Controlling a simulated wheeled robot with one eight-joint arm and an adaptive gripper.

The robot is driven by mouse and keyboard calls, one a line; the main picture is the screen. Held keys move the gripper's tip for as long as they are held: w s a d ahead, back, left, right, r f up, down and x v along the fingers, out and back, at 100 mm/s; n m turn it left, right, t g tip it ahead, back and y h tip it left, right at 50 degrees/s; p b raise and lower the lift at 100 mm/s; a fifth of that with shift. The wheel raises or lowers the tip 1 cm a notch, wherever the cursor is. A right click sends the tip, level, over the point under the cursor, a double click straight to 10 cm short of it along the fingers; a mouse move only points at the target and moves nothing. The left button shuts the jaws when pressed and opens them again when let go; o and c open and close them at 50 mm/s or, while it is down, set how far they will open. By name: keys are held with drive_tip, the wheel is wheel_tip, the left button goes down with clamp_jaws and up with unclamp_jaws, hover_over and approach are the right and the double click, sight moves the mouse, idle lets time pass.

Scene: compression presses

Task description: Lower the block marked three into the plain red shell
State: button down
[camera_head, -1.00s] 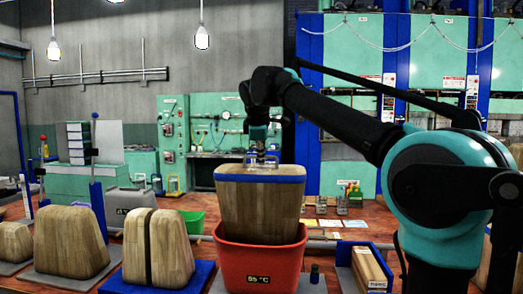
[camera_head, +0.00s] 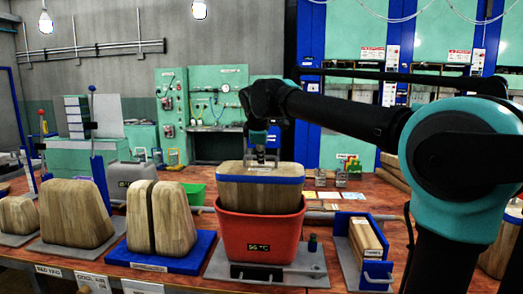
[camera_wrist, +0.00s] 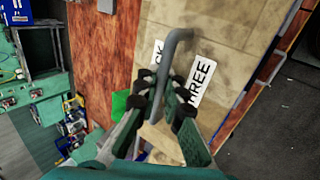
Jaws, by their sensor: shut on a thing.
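The wooden block (camera_head: 262,192) with a blue band near its top sits partly inside the red shell (camera_head: 260,238), its upper part above the rim. The shell's front shows a small dark temperature display. My gripper (camera_head: 262,155) is above the block, shut on the handle on its top. In the wrist view my gripper (camera_wrist: 172,105) closes around the grey bent handle (camera_wrist: 178,50), and the block's top (camera_wrist: 225,40) carries a label ending in "THREE", partly hidden by the fingers. The block's lower part is hidden in the shell.
Other wooden blocks stand to the left, including a split one (camera_head: 160,218) on a blue base (camera_head: 160,255). A blue-sided tray (camera_head: 345,235) with wooden strips is close on the right. A green bin (camera_head: 195,193) stands behind left.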

wheel_tip(320, 180, down, 7)
drive_tip(key=shift+f, duration=0.2)
idle(0.5)
drive_tip(key=shift+f, duration=0.6)
idle(0.9)
drive_tip(key=c, duration=1.6)
unclamp_jaws()
drive_tip(key=shift+o, duration=0.2)
drive_tip(key=shift+f, duration=0.1)
drive_tip(key=v, duration=1.2)
drive_tip(key=shift+s, duration=0.1)
